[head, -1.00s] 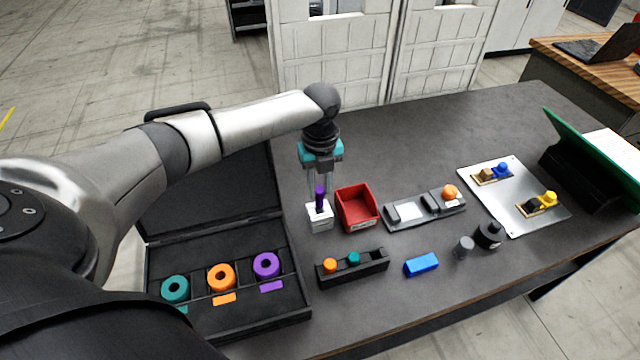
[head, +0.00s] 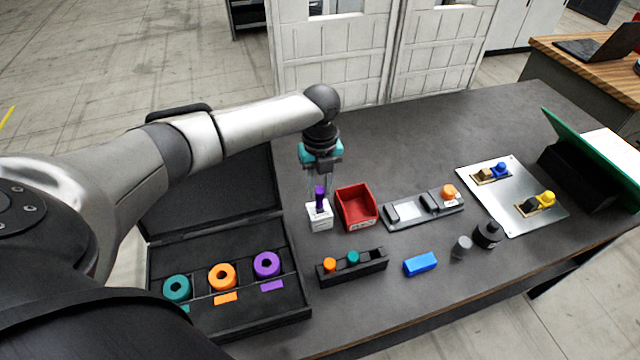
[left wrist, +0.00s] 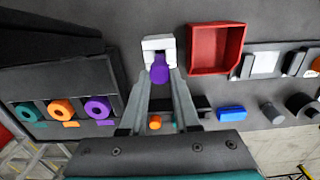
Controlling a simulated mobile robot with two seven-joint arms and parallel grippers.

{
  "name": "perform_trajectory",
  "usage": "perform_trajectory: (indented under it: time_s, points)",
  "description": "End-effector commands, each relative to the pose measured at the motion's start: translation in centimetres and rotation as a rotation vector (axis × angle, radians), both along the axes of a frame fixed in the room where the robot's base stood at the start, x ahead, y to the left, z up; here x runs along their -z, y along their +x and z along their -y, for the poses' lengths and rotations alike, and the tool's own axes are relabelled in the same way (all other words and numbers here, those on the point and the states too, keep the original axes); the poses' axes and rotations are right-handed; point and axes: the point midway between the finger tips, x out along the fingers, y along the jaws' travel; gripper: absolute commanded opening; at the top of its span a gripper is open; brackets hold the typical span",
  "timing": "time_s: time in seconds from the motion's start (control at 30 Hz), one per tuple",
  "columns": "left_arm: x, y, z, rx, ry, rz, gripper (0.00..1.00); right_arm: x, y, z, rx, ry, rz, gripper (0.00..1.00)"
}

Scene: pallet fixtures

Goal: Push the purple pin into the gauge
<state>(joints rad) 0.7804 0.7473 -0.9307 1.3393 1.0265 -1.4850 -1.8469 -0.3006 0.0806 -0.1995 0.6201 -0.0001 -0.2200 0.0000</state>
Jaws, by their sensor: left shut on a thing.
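The purple pin (head: 320,196) stands upright at the white gauge block (head: 319,217), with its upper part showing above the block. In the left wrist view the purple pin (left wrist: 160,70) lies between the fingertips, in front of the white gauge (left wrist: 159,44). My left gripper (head: 320,190) points down from above and is shut on the pin's upper part. How deep the pin's lower end sits in the gauge is hidden. My right gripper is not in view.
A red bin (head: 357,208) stands close to the right of the gauge. A black rack (head: 352,267) with orange and teal pins lies in front. An open black case (head: 230,315) with teal, orange and purple rings is at left. A blue block (head: 420,264) lies farther right.

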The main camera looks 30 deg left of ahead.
Motion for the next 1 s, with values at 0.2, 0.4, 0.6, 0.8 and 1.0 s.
perform_trajectory:
  time_s: [0.2, 0.4, 0.6, 0.8, 1.0]
  points:
    - [0.0, 0.0, 0.0, 0.0, 0.0, 0.0, 0.0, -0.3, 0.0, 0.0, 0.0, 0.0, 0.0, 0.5]
    - [0.0, 0.0, 0.0, 0.0, 0.0, 0.0, 0.0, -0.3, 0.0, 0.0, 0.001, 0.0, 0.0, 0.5]
    - [0.2, 0.0, 0.0, 0.0, 0.0, 0.0, 0.0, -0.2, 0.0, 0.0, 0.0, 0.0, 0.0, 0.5]
    - [0.6, 0.0, 0.0, 0.0, -0.001, 0.001, 0.0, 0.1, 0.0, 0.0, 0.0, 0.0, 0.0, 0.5]
    - [1.0, 0.0, 0.0, 0.0, 0.0, 0.001, 0.0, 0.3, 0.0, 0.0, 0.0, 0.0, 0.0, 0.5]
